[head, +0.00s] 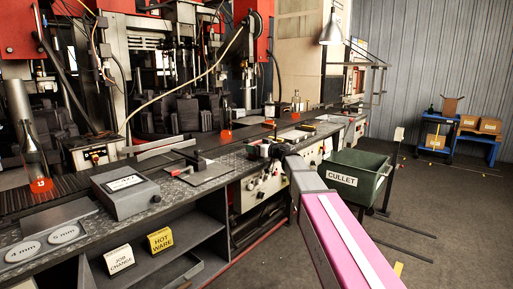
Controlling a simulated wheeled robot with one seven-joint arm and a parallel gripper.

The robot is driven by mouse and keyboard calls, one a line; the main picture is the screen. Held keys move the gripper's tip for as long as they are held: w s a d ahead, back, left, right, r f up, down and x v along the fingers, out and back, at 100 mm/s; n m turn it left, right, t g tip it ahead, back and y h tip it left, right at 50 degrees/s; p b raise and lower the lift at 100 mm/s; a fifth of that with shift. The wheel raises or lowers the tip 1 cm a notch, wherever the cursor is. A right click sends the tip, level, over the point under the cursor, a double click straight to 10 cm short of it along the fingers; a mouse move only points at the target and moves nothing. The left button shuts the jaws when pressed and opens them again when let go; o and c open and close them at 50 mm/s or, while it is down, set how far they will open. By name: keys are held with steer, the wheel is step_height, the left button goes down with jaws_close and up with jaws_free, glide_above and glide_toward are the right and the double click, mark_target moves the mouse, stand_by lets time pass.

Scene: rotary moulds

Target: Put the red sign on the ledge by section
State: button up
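I cannot make out a red sign of the same kind as the white "JOB CHANGE" sign (119,260) and the yellow "HOT WARE" sign (160,240), which stand on the low shelf under the ledge. The long dark ledge (215,153) runs along the machine. Small orange-red section markers stand along it: one at the left (41,185) with a number, one in the middle (226,135), and smaller ones farther off. My gripper (268,150) seems to be the small dark shape at the far end of my pink arm, over the ledge edge; its fingers are too small to read.
A grey box with a label (125,192) and round "4 mm" and "5 mm" plates (64,234) lie on the near ledge. A green "CULLET" bin (358,176) stands on the right. A blue cart with boxes (467,138) is at the back. The right floor is mostly clear.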

steer(key=shift+f, duration=0.1)
steer(key=o, duration=0.7)
